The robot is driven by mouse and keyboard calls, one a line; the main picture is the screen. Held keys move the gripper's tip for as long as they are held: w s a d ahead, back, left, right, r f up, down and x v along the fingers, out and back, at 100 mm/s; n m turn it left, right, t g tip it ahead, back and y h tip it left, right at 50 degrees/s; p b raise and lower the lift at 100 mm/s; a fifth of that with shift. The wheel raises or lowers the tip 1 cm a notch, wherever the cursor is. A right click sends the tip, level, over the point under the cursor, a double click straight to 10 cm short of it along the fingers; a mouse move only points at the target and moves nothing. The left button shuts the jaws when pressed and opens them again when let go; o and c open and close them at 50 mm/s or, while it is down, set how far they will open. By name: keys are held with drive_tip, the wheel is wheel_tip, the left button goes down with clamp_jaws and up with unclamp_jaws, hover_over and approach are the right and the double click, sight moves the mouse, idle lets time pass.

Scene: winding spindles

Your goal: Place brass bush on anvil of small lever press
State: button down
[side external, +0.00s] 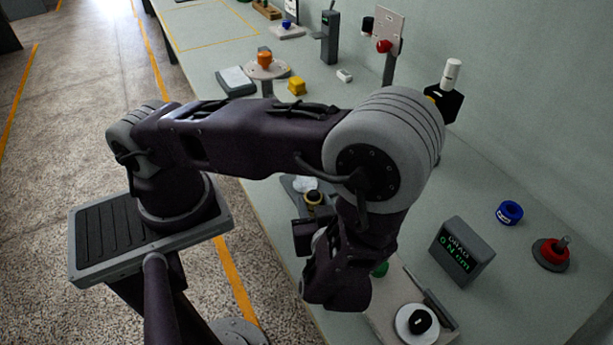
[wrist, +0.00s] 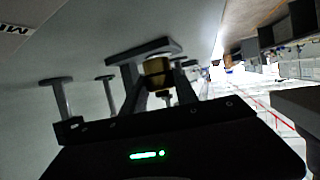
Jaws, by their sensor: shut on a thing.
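In the wrist view, a small brass-coloured piece (wrist: 158,70), which looks like the brass bush, sits between the fingers of my gripper (wrist: 157,78). The fingers are closed on its sides. A grey flat bar (wrist: 140,51) lies just beyond it; I cannot tell whether they touch.
A white round dial with a black knob (side external: 417,322) is at the front.

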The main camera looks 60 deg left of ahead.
sight(307, 188)
drive_tip(key=w+a, duration=0.1)
drive_tip(key=a, duration=0.2)
drive_tip(key=w+a, duration=0.1)
drive_tip(key=a, duration=0.2)
drive_tip(key=w+a, duration=0.1)
drive_tip(key=a, duration=0.2)
drive_tip(key=shift+a+f, duration=0.15)
drive_tip(key=shift+f, duration=0.7)
drive_tip(key=c, duration=0.9)
unclamp_jaws()
drive_tip(key=shift+c, duration=0.2)
